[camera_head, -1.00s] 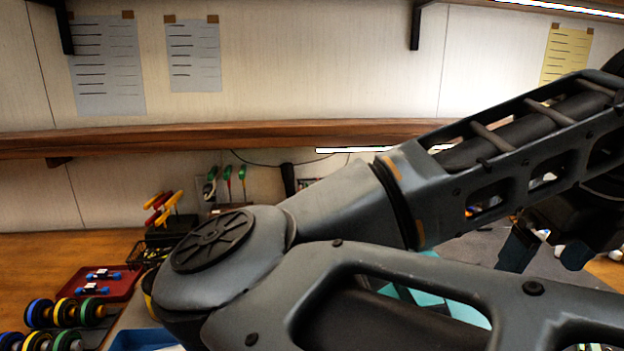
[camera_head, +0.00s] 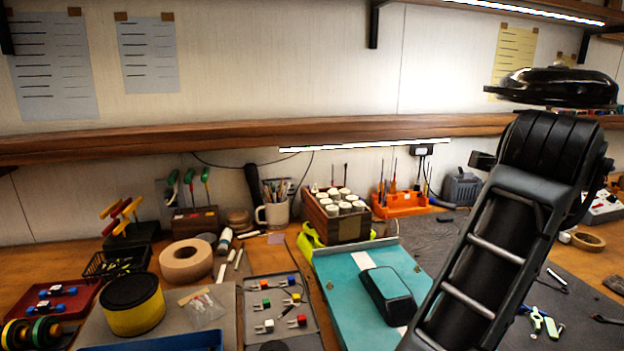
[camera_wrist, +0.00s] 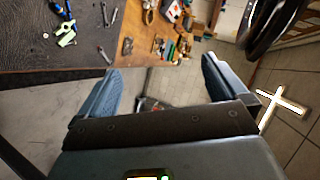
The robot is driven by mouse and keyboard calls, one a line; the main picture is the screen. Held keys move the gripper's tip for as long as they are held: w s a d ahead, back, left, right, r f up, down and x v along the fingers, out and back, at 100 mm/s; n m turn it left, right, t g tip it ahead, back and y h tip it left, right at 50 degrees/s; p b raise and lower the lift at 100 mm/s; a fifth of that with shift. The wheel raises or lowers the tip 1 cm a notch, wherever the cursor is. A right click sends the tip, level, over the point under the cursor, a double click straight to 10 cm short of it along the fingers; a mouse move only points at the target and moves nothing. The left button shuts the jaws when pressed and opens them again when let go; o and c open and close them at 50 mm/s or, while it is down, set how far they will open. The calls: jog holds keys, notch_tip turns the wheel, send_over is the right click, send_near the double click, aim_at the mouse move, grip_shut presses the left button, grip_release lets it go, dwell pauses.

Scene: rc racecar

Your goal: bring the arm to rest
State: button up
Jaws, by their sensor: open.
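My arm (camera_head: 487,262) rises from the lower right of the head view, raised in front of the workbench. My gripper (camera_wrist: 160,90) shows in the wrist view, with its two blue-grey padded fingers wide apart and nothing between them. Behind and beyond the fingers lie the edge of the bench and the tiled floor. In the head view I cannot make out the fingers.
The bench holds a teal board (camera_head: 335,291) with a dark-and-teal block (camera_head: 388,295), a wooden box of white-capped bottles (camera_head: 336,228), an orange tool holder (camera_head: 399,205), a tape roll (camera_head: 186,261) and a yellow tin (camera_head: 134,307). A wooden shelf (camera_head: 240,133) runs above.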

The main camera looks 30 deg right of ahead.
jog(key=w+a+f+n+t, duration=0.35)
jog(key=n+t, duration=0.25)
jog(key=n, duration=0.4)
jog(key=w+a+f+n+t, duration=0.25)
jog(key=a+n+t, duration=0.3)
jog(key=n, duration=0.45)
jog(key=s+a+f+n+t+y, duration=0.1)
jog(key=s+a+f+n+y, duration=0.1)
jog(key=a+f+n+y, duration=0.1)
jog(key=s+a+f+n+t+y, duration=0.1)
jog(key=s+a+f+n+y, duration=0.2)
jog(key=a+f, duration=0.1)
jog(key=s+a+f+n+t+y, duration=0.1)
jog(key=s+a+f+n+y, duration=0.1)
jog(key=f, duration=0.4)
jog(key=shift+s+a+n+y, duration=0.2)
jog(key=shift+a+n+y, duration=0.2)
jog(key=shift+a+n, duration=0.7)
jog(key=s+a+f+g+y, duration=0.1)
jog(key=s+a+f+y, duration=0.15)
jog(key=s+a, duration=0.5)
jog(key=s+a+f+g+y, duration=0.1)
jog(key=s+a+f+y, duration=0.3)
jog(key=s, duration=0.7)
notch_tip(320, 180, down, 8)
jog(key=a+h+b, duration=0.1)
jog(key=h+b, duration=0.1)
jog(key=b, duration=0.8)
jog(key=shift+s+f+n, duration=0.2)
jog(key=shift+s+n, duration=0.1)
